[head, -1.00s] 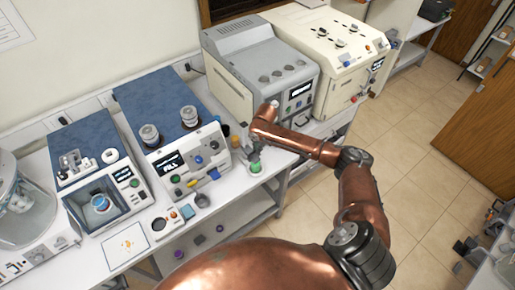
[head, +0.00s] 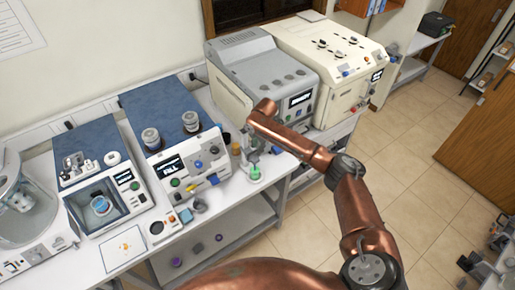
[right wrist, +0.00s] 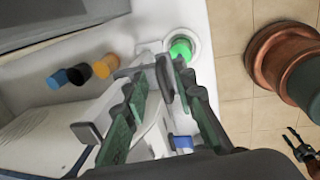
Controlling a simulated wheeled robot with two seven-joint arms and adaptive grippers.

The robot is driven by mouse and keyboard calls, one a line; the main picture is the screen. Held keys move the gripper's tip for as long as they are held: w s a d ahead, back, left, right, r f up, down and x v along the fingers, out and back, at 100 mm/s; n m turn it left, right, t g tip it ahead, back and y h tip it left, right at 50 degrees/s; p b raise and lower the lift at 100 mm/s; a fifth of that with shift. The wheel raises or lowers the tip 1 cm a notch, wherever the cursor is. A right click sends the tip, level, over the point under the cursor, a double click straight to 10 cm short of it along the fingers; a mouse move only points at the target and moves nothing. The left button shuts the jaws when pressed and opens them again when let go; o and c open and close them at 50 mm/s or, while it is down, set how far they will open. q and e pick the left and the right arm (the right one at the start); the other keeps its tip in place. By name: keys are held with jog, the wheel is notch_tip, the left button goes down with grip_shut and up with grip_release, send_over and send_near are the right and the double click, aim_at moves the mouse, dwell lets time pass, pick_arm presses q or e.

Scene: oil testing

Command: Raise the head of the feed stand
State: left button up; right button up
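The feed stand (head: 255,173), a small grey stand with a round green-topped base, stands at the front edge of the bench. In the right wrist view its green part (right wrist: 181,48) sits in a pale ring just beyond my fingertips. My right gripper (head: 262,143) points down at the stand, and its forearm hides part of the stand in the head view. In the right wrist view the gripper's (right wrist: 164,85) fingers are apart, with grey and white parts between or below them. I cannot tell whether they touch the stand. My left gripper is not seen.
A tester with a blue top (head: 165,105) stands left of the stand, and a grey instrument (head: 262,75) stands behind it. Orange, black and blue small containers (right wrist: 81,71) stand nearby on the bench. Tiled floor (head: 400,150) lies open to the right.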

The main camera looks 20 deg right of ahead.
jog(key=shift+a+r, duration=0.1)
jog(key=shift+a, duration=0.05)
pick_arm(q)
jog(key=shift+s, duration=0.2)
pick_arm(e)
notch_tip(320, 180, up, 12)
jog(key=s, duration=0.2)
jog(key=shift+s+d, duration=0.25)
jog(key=shift+d, duration=0.05)
jog(key=shift+f, duration=0.2)
jog(key=shift+c, duration=0.6)
